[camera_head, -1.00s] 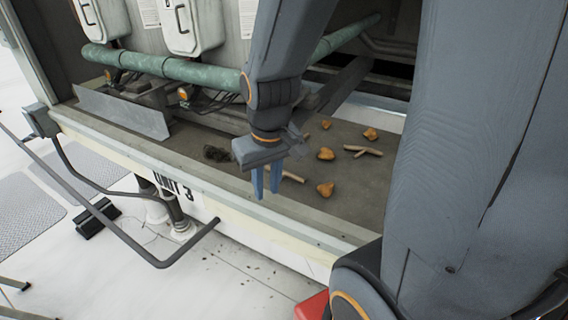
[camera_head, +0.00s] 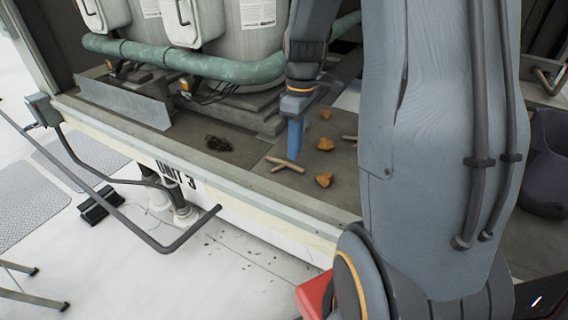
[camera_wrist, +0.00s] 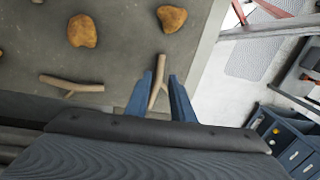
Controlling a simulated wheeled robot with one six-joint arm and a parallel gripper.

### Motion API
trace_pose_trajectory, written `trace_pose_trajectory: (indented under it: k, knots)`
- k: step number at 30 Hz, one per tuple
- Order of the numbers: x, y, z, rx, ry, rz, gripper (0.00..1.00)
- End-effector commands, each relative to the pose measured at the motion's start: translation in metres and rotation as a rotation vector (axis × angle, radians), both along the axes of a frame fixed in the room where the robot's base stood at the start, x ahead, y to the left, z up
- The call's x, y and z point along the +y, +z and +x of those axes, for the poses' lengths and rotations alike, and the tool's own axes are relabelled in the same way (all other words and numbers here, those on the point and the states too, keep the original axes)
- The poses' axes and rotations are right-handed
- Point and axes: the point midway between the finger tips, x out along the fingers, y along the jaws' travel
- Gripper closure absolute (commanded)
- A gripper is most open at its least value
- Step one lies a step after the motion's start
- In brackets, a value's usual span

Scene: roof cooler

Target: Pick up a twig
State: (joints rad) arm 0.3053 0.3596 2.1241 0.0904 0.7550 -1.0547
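A forked tan twig (camera_head: 285,163) lies on the grey ledge, just below my gripper's fingertips in the head view. In the wrist view this twig (camera_wrist: 161,72) shows between the two blue fingers, with a gap on each side. My gripper (camera_head: 294,156) points down, open and empty; its fingertips also show in the wrist view (camera_wrist: 160,78). I cannot tell how high the tips are above the ledge. A second forked twig (camera_wrist: 70,84) lies to the left in the wrist view. In the head view this twig (camera_head: 350,138) is partly hidden by my arm.
Several orange-brown lumps (camera_head: 324,180) lie around the twigs. A dark tangled clump (camera_head: 218,143) lies to the left. A green pipe (camera_head: 180,64) and grey tanks (camera_head: 250,45) stand behind. The ledge's front edge (camera_head: 245,193) drops to the white floor.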

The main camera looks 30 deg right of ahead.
Motion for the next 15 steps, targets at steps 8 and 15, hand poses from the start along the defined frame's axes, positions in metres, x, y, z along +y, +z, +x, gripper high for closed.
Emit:
trace_pose_trajectory:
  k: [8,15]
  knots:
    - [0.005,-0.03,0.001,0.004,-0.001,0.001,0.78]
    - [0.007,-0.049,0.0,0.0,-0.002,0.0,0.78]
